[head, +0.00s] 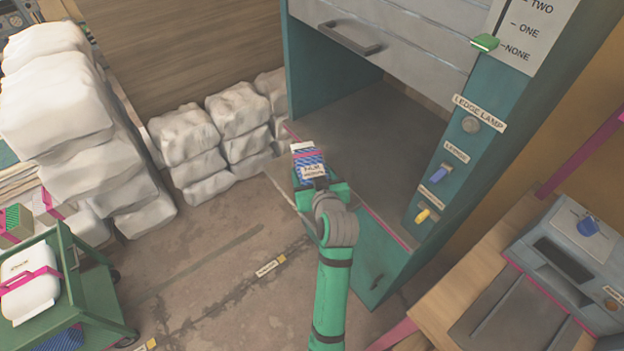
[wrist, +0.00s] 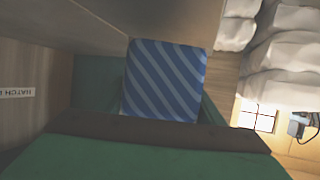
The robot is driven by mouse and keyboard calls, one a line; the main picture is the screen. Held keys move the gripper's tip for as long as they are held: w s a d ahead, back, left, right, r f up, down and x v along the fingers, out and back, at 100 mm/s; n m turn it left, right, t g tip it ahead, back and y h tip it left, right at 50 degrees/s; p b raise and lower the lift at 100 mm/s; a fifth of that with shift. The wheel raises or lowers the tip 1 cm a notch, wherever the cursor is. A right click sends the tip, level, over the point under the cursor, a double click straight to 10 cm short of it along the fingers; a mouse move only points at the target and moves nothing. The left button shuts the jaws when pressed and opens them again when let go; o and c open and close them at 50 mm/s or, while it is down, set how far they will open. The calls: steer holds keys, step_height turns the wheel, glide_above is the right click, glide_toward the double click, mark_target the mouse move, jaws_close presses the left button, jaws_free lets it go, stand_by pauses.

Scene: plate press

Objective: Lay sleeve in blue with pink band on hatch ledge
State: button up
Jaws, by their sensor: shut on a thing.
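The blue sleeve with a pink band (head: 307,160) is at the end of my arm in the head view. It has a white end and a white label. My gripper (head: 318,184) is shut on it. In the wrist view the sleeve (wrist: 165,80) shows as a blue striped face beyond the gripper's dark edge; its pink band is hidden there. The hatch ledge (head: 370,115) is the bare grey surface in the teal housing, edged in pink. The sleeve is at the ledge's front left edge in the picture; I cannot tell its height above it.
A grey shutter with a handle (head: 350,38) is raised above the ledge. The teal post at right carries a lamp button (head: 471,125), a blue switch (head: 439,174) and a yellow switch (head: 424,215). White sacks (head: 185,135) stand at left, with a green cart (head: 75,290) below.

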steer(key=shift+w+d+f, duration=0.15)
steer(key=shift+w+f, duration=0.05)
steer(key=shift+f, duration=0.1)
steer(key=shift+w+f, duration=0.1)
steer(key=shift+f, duration=1.5)
steer(key=shift+f, duration=0.1)
steer(key=o, duration=1.2)
steer(key=shift+f, duration=0.1)
steer(key=shift+o, duration=0.2)
